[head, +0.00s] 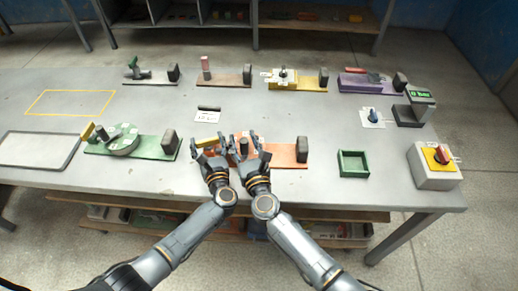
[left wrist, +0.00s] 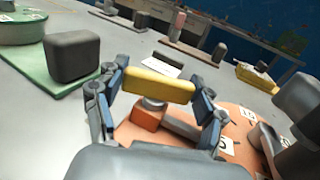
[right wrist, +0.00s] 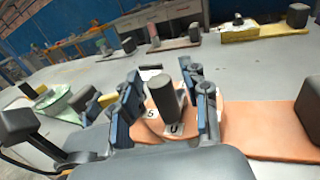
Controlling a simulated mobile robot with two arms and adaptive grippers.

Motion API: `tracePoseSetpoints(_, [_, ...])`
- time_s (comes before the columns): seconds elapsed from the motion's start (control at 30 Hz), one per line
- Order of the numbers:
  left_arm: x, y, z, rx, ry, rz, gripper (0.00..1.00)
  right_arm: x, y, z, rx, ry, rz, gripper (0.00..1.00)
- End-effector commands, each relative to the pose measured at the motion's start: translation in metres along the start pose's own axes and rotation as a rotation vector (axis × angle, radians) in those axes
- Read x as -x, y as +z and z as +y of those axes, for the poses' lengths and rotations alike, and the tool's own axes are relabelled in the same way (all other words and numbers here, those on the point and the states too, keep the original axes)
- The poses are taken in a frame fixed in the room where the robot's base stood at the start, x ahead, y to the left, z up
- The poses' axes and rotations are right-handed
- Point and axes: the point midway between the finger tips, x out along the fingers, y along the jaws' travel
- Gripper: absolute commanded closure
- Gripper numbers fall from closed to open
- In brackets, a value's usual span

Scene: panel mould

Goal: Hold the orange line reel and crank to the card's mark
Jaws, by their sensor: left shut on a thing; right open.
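The orange line reel (left wrist: 245,125) stands in the middle of the front row on an orange base (head: 287,155). My left gripper (head: 209,150) is shut on its yellow bar (left wrist: 158,85), which lies across the fingers in the left wrist view. My right gripper (head: 248,148) is open, with its fingers on either side of the dark upright crank knob (right wrist: 165,97); contact cannot be told. White number labels (right wrist: 174,130) show on the reel's disc. The card (head: 207,117) lies flat behind the reel; its text is too small to read.
A green reel (head: 124,140) on a green base is to the left, a green tray (head: 353,164) to the right. A box with a red switch (head: 440,158) stands at the front right corner. Several other fixtures line the back.

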Motion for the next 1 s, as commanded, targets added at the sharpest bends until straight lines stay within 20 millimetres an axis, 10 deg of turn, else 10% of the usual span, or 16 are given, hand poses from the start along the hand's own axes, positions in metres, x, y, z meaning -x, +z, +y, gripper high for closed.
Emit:
tracePoseSetpoints(0.13, [0.0000, -0.0003, 0.0002, 0.000, 0.000, 0.001, 0.80, 0.0002, 0.0001, 0.0001, 0.000, 0.000, 0.000, 0.58])
tracePoseSetpoints(0.33, [0.0001, -0.0003, 0.0002, 0.000, 0.000, 0.001, 0.80, 0.0003, 0.0001, 0.0001, 0.000, 0.000, 0.000, 0.99])
tracePoseSetpoints(1.0, [0.0005, -0.0003, -0.0006, 0.000, -0.001, 0.001, 0.80, -0.0019, 0.0002, 0.0060, 0.001, -0.139, 0.000, 1.00])
